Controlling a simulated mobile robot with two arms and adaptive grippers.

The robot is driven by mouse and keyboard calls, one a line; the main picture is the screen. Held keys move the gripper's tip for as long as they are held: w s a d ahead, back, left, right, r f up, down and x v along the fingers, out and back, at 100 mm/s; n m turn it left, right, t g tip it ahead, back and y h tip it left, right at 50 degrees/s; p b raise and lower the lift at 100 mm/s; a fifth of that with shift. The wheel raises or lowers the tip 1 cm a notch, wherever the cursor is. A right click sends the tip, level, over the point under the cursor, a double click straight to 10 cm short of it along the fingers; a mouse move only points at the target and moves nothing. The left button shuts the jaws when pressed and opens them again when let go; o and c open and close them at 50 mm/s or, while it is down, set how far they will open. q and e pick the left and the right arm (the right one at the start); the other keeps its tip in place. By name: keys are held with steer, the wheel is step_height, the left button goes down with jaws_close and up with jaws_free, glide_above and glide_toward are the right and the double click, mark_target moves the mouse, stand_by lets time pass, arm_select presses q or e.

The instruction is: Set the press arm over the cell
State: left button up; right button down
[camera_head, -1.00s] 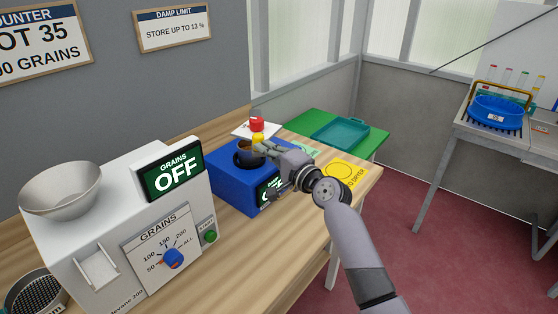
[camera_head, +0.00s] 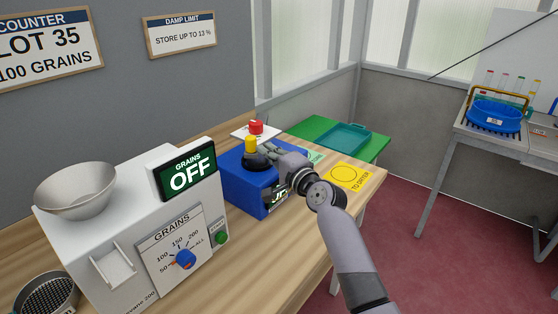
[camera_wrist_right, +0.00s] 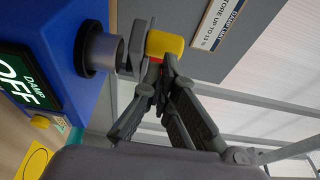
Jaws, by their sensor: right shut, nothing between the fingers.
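The blue damp meter (camera_head: 245,182) stands on the wooden bench; its display reads OFF in the right wrist view (camera_wrist_right: 28,85). Its press arm carries a yellow knob (camera_head: 250,144), also in the right wrist view (camera_wrist_right: 165,45). A dark rounded part under the knob covers the cell's opening in the head view. In the right wrist view the grey cell (camera_wrist_right: 103,52) faces the grey press piece, close to it; whether they touch is unclear. My right gripper (camera_head: 269,153) is shut and empty beside the knob, its fingers (camera_wrist_right: 160,75) close to it. My left gripper is out of view.
The white grain counter (camera_head: 115,235) with its bowl (camera_head: 75,190) stands left of the meter. A red-topped item (camera_head: 256,127) is behind it. A yellow card (camera_head: 347,177) lies to the right; a teal tray (camera_head: 345,137) is on the green table.

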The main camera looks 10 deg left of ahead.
steer(key=v, duration=1.1)
steer(key=shift+s+d, duration=0.2)
steer(key=shift+d, duration=0.05)
